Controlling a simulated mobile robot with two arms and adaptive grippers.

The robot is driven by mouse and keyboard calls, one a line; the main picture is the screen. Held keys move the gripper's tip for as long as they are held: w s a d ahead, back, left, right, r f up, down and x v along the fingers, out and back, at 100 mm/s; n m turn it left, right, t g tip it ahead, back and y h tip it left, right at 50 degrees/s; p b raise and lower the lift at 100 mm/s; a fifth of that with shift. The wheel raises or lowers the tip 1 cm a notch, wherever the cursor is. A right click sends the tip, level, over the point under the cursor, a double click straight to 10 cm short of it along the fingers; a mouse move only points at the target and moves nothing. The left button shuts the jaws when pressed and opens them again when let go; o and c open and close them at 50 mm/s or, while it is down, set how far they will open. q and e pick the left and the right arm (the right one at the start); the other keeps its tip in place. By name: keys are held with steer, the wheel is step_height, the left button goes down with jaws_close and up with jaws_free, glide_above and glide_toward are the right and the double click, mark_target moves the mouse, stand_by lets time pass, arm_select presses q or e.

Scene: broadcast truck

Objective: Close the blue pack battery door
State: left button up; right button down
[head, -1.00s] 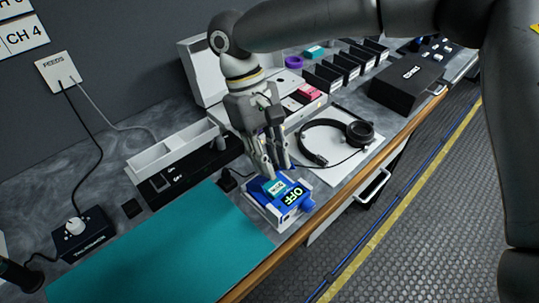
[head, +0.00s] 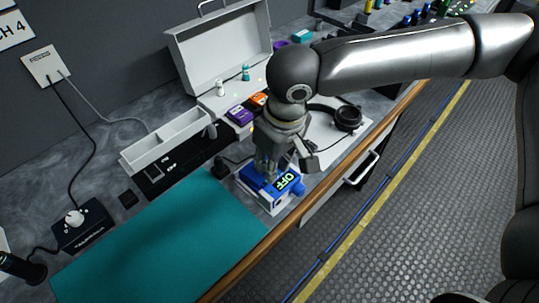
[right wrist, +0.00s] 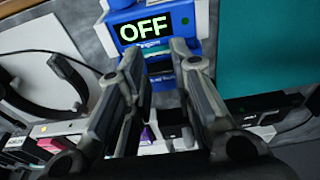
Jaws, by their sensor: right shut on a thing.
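The blue pack (head: 289,183) stands in a white cradle (head: 270,208) on the bench, its green display reading OFF. In the right wrist view its display face (right wrist: 175,22) is at the top. A teal piece (right wrist: 155,46) shows in the bay beside it. The blue battery door (right wrist: 161,88) appears as a flap below the teal piece, partly hidden by the fingers. My right gripper (head: 268,170) reaches down at the back side of the pack. In the right wrist view its fingertips (right wrist: 158,52) lie on both sides of the flap, shut on it. My left gripper is not in view.
A teal mat (head: 160,240) lies left of the pack. A headset (head: 347,117) lies on a white sheet to the right. A white open case (head: 215,50) and a white tray (head: 165,140) stand behind. The wooden bench edge (head: 250,262) is close in front.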

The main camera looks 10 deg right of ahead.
steer(key=shift+s+d+f+t+y, duration=0.1)
steer(key=shift+f+t+y, duration=0.1)
steer(key=shift+t+y, duration=0.15)
stand_by(0.3)
steer(key=c, duration=1.2)
jaws_free()
steer(key=shift+c, duration=0.2)
steer(key=shift+r, duration=0.1)
steer(key=v, duration=1.1)
steer(key=shift+r, duration=0.4)
steer(key=shift+s, duration=0.1)
